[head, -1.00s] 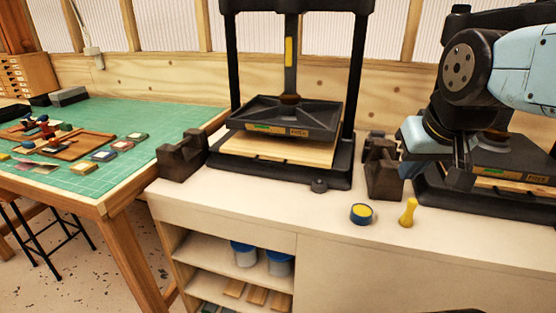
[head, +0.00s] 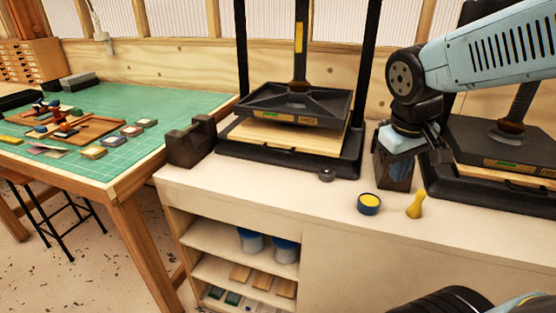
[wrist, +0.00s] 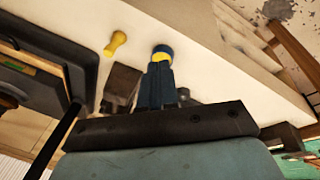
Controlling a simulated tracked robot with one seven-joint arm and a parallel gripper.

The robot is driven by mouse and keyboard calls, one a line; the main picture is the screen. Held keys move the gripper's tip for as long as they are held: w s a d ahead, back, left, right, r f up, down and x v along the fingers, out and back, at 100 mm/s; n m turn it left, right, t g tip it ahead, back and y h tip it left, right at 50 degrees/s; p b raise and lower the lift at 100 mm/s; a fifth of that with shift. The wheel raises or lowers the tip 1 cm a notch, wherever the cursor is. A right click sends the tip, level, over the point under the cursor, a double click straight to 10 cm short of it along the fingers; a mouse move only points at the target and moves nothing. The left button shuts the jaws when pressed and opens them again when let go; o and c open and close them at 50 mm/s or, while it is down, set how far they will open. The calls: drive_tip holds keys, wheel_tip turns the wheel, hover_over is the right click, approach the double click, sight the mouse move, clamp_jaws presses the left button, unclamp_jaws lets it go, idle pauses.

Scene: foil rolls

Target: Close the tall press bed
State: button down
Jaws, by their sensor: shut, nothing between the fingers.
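The tall black press (head: 365,60) stands at the middle of the bench in the head view. Its dark platen (head: 295,105) hangs over a pale wooden bed (head: 275,135) on a black base. The bed's front edge sticks out past the platen, with a narrow gap between them. My gripper (head: 440,158) is to the right of this press, in front of a dark block and the left side of a second press. In the wrist view my gripper (wrist: 157,68) is shut and empty. The far side of the bed is hidden by the platen.
A second black press (head: 500,150) stands at right. Dark blocks (head: 190,145) (head: 393,172) flank the tall press. A yellow-topped tin (head: 369,203) and yellow knob (head: 416,204) lie on the bench. The green-matted table (head: 165,105) is at left. The bench front is mostly clear.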

drive_tip(key=w+a+f+n+g+h, duration=0.2)
drive_tip(key=w+f+n+h, duration=0.35)
drive_tip(key=f, duration=0.25)
drive_tip(key=w+a+f+n+t+h, duration=0.1)
drive_tip(key=w+a+f+n+t, duration=0.1)
drive_tip(key=w+a+n+t, duration=0.1)
drive_tip(key=w+a+f+n+t+h, duration=0.2)
drive_tip(key=w+a+n+t, duration=0.1)
drive_tip(key=a+n, duration=0.3)
drive_tip(key=w+a+f+n+t+h, duration=0.2)
drive_tip(key=w+a+f+n+t, duration=0.1)
drive_tip(key=a+n+t, duration=0.1)
drive_tip(key=shift+a, duration=0.15)
drive_tip(key=a+f+n+t+y, duration=0.3)
drive_tip(key=a+n+t+y, duration=0.2)
drive_tip(key=a+n+t, duration=0.45)
drive_tip(key=shift+g, duration=0.65)
drive_tip(key=w+r, duration=0.1)
drive_tip(key=w, duration=0.3)
drive_tip(key=w+d+r, duration=0.1)
drive_tip(key=w, duration=0.3)
drive_tip(key=w+r, duration=0.1)
drive_tip(key=w, duration=0.3)
drive_tip(key=shift+w+d, duration=0.3)
drive_tip(key=shift+w, duration=0.1)
